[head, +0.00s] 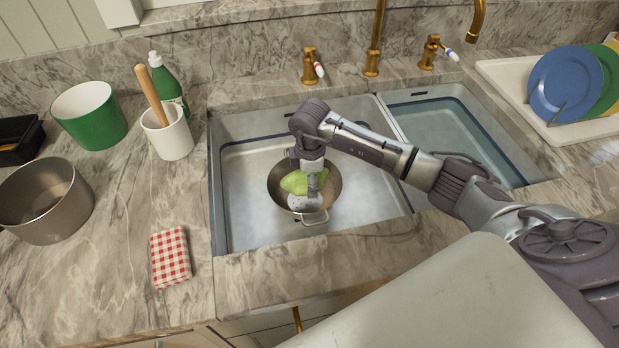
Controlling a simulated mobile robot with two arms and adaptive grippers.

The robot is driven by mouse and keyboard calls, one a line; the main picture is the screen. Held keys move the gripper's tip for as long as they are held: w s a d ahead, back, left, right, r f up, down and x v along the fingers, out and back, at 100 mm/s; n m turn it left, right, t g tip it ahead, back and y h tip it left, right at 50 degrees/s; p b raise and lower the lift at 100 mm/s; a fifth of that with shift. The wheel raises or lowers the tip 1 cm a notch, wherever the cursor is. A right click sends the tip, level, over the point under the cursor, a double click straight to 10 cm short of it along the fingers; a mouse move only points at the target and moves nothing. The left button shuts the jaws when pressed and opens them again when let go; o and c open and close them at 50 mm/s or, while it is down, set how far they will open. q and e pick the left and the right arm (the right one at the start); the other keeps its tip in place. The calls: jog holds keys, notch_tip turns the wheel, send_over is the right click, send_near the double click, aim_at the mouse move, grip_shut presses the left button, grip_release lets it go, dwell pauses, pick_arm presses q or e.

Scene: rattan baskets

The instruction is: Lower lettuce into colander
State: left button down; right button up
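The metal colander (331,178) sits in the left sink basin, with a handle on its near side. The green lettuce (296,182) is inside the colander's rim in the picture. Whether it rests on the bottom cannot be seen. My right gripper (308,198) comes down from above over the colander and overlaps the lettuce's right side. Its fingers are partly hidden against the lettuce, so their grip is unclear. My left gripper is not in view.
The right basin (455,130) holds water. Gold taps (372,50) stand behind the sink. A white crock (168,138), green bottle (168,84), green pot (88,116), steel pot (48,205) and checked cloth (170,257) are on the left counter. Plates (566,85) stand at right.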

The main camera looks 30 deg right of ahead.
jog(key=shift+f+b, duration=1.45)
jog(key=shift+f, duration=0.75)
dwell(0.8)
dwell(0.3)
jog(key=o, duration=1.5)
jog(key=shift+c, duration=0.2)
